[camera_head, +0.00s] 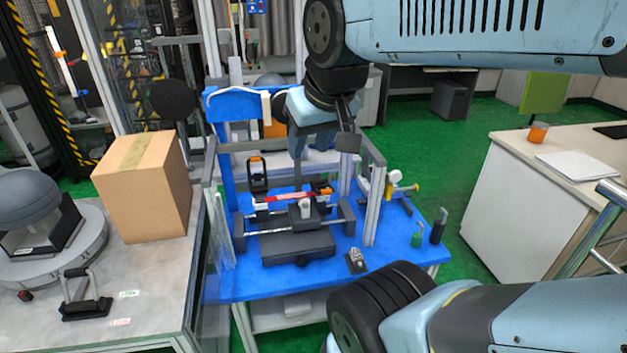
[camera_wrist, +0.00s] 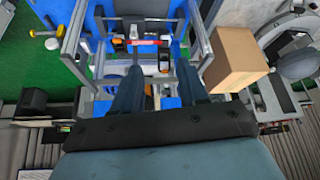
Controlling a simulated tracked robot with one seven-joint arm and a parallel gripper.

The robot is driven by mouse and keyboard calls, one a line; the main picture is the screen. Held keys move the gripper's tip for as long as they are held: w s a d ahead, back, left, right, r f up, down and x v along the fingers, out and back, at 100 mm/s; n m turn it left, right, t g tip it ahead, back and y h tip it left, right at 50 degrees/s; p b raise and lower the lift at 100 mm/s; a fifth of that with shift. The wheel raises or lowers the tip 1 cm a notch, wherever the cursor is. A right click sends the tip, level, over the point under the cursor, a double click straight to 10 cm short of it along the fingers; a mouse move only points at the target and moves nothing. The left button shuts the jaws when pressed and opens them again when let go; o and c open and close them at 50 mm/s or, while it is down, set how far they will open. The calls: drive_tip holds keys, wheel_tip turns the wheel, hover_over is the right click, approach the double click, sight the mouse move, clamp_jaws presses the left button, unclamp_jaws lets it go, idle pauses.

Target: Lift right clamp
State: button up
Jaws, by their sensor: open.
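The drop tower's fixture (camera_head: 298,245) stands on a blue table, with a red and white strip (camera_head: 290,197) across its middle. The right clamp (camera_head: 321,188), black with orange, sits low at the strip's right end. The left clamp (camera_head: 257,173), also black and orange, stands upright at the other end. In the wrist view, which is turned around, the right clamp (camera_wrist: 119,43) appears left of the strip. My gripper (camera_head: 322,145) is open and empty, above and behind the clamps, with its fingers pointing down. Both fingers also show in the wrist view (camera_wrist: 160,72).
Grey frame posts (camera_head: 374,205) rise on both sides of the fixture, close to my gripper. A yellow-ended tool (camera_head: 402,187) lies on the right. A cardboard box (camera_head: 143,190) stands on the left bench. Green floor is clear between the blue table and white counter (camera_head: 520,195).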

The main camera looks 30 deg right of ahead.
drive_tip(key=shift+o, duration=0.4)
drive_tip(key=m+g+y, duration=0.1)
drive_tip(key=m+y, duration=0.3)
drive_tip(key=m, duration=1.7)
hover_over(328, 190)
drive_tip(key=s+d, duration=0.4)
drive_tip(key=s, duration=0.1)
wheel_tip(328, 190, down, 21)
drive_tip(key=shift+h, duration=0.3)
drive_tip(key=x, duration=1.2)
drive_tip(key=shift+f, duration=0.25)
clamp_jaws()
